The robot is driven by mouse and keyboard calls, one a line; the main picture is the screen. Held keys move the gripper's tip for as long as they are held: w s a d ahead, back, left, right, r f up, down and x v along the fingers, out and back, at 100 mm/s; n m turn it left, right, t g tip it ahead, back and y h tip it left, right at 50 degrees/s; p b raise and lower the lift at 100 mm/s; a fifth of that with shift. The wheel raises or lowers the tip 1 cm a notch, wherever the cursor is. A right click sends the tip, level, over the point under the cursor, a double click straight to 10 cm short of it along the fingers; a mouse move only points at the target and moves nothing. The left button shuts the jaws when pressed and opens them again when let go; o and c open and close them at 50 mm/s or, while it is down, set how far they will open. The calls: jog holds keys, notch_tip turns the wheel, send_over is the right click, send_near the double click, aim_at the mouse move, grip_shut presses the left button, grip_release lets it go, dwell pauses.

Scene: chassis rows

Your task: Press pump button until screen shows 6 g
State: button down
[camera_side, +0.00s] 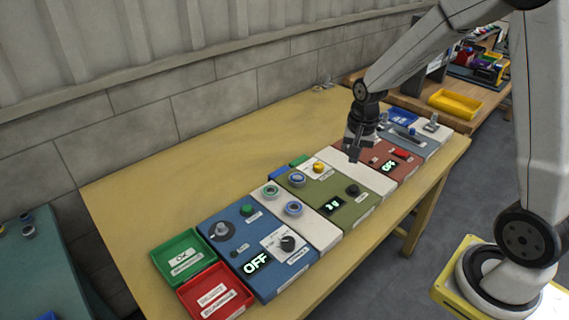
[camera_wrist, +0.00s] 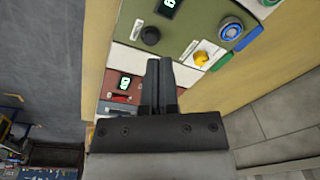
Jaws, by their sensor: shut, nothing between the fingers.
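An olive-green panel (camera_side: 350,207) lies on the table with a small lit screen (camera_side: 333,206); it seems to read 3 g, but the characters are small. The panel carries a yellow button (camera_side: 319,168) on a white plate, a black knob (camera_side: 353,190) and a blue-ringed button (camera_side: 297,180). Labels are too small to read, so I cannot tell which is the pump button. In the wrist view the yellow button (camera_wrist: 202,58) and black knob (camera_wrist: 150,36) lie beyond the fingertips. My gripper (camera_side: 354,156) is shut and empty, above the panels near the olive panel's far edge.
A blue panel (camera_side: 240,224) shows OFF beside green (camera_side: 184,256) and red (camera_side: 216,292) trays. A red panel (camera_side: 378,152) with its own lit screen and a grey-blue panel (camera_side: 415,140) stand at the far end. The table behind the row is clear.

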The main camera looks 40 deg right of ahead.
aim_at(355, 189)
jog(key=w+d+f+m+g, duration=0.1)
jog(key=w+d+m, duration=0.2)
jog(key=d+m, duration=0.3)
jog(key=shift+d+m, duration=0.4)
jog(key=shift+d, duration=0.65)
jog(key=shift+f, duration=0.25)
jog(key=shift+f, duration=6.85)
jog(key=shift+s+f, duration=0.15)
jog(key=shift+f, duration=1.1)
notch_tip(355, 189, up, 15)
jog(key=shift+w+f, duration=0.2)
jog(key=shift+w, duration=0.1)
